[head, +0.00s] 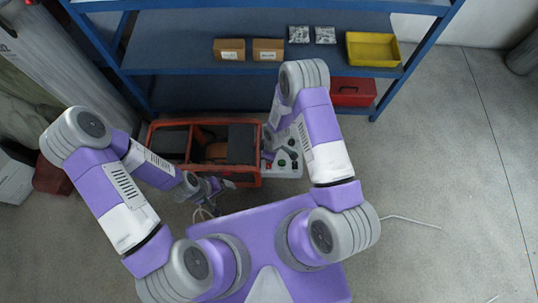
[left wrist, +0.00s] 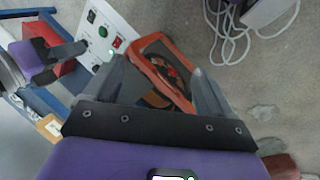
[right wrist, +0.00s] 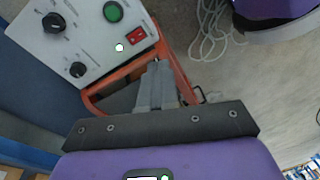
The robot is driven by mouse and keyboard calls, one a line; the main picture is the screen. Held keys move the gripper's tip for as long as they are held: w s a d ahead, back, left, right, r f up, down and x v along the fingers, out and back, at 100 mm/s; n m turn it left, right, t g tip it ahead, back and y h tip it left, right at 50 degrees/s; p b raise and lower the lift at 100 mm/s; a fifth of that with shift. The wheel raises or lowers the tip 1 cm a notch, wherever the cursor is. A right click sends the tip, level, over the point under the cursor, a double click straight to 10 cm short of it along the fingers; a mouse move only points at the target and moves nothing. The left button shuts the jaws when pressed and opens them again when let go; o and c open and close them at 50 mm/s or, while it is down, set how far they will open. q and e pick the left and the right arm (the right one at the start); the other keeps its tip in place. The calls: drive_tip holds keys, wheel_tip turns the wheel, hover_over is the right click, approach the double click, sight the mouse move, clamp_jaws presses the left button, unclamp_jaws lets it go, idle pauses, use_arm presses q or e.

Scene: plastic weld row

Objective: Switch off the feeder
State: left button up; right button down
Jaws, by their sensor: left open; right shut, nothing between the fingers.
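The feeder is an orange-framed machine (head: 205,123) with a white control panel (head: 287,172) at its right side. In the right wrist view the panel (right wrist: 90,30) carries a red rocker switch (right wrist: 137,37), a green round button (right wrist: 113,12), a small pale-lit lamp (right wrist: 119,47) and two black knobs (right wrist: 54,22). My right gripper (right wrist: 157,66) is shut and empty, beside the panel and over the orange frame. The left wrist view also shows the red switch (left wrist: 116,42). My left gripper (left wrist: 158,68) is open and empty, above the orange frame's near side.
A blue shelf rack (head: 185,45) stands behind the feeder, with cardboard boxes (head: 229,49), a yellow bin (head: 372,49) and a red box (head: 352,92). White cables (right wrist: 208,35) lie on the floor near my base.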

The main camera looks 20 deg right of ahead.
drive_tip(key=s+a+r+m+t+y, duration=0.1)
drive_tip(key=s+r+m+y, duration=0.1)
drive_tip(key=s+r+m, duration=0.7)
drive_tip(key=s+m, duration=0.2)
drive_tip(key=m, duration=0.2)
drive_tip(key=shift+s+a+m+y, duration=0.15)
drive_tip(key=shift+a+m+y, duration=0.15)
drive_tip(key=shift+m, duration=0.1)
use_arm(q)
drive_tip(key=shift+c, duration=0.5)
